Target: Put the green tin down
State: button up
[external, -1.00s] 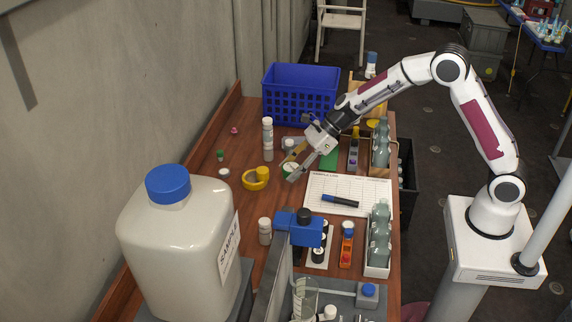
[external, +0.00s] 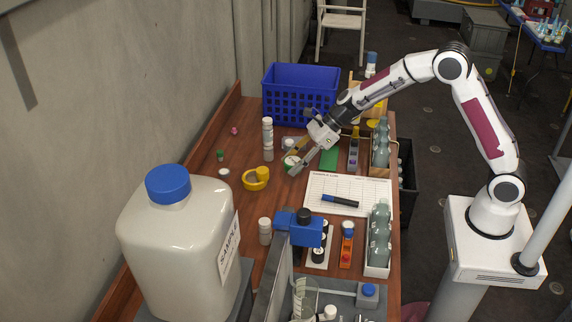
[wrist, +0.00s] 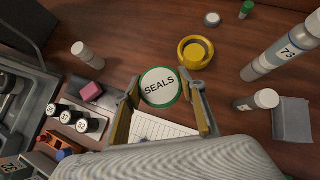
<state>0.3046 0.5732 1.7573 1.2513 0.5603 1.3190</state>
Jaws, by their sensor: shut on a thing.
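The green tin (wrist: 159,87) shows in the wrist view as a round white lid marked "SEALS" with a green rim, between the tips of my gripper (wrist: 163,93). My gripper is shut on it. In the external view the tin (external: 290,161) is small and partly covered by the fingers of my gripper (external: 293,163), over the middle of the wooden bench. I cannot tell whether the tin touches the bench top.
A yellow tape roll (external: 256,178) lies left of the gripper. A white sheet (external: 347,194) with a dark marker (external: 340,200) lies to the right. A blue crate (external: 300,92) stands at the back. White-capped bottles (external: 267,139) stand behind the tape. Bare wood shows around the tape.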

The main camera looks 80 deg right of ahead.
jog(key=s+d+m+h, duration=0.1)
jog(key=s+d+m, duration=0.1)
jog(key=s+d, duration=0.3)
jog(key=s+d+m+t+h, duration=0.1)
jog(key=s+d, duration=0.4)
jog(key=d, duration=0.7)
jog(key=shift+s+d+r+m+h, duration=0.2)
jog(key=shift+d+r+m+h, duration=0.1)
jog(key=shift+m+h, duration=0.25)
jog(key=shift+f, duration=0.1)
jog(key=shift+f, duration=3.1)
jog(key=shift+f, duration=1.85)
jog(key=shift+f, duration=0.15)
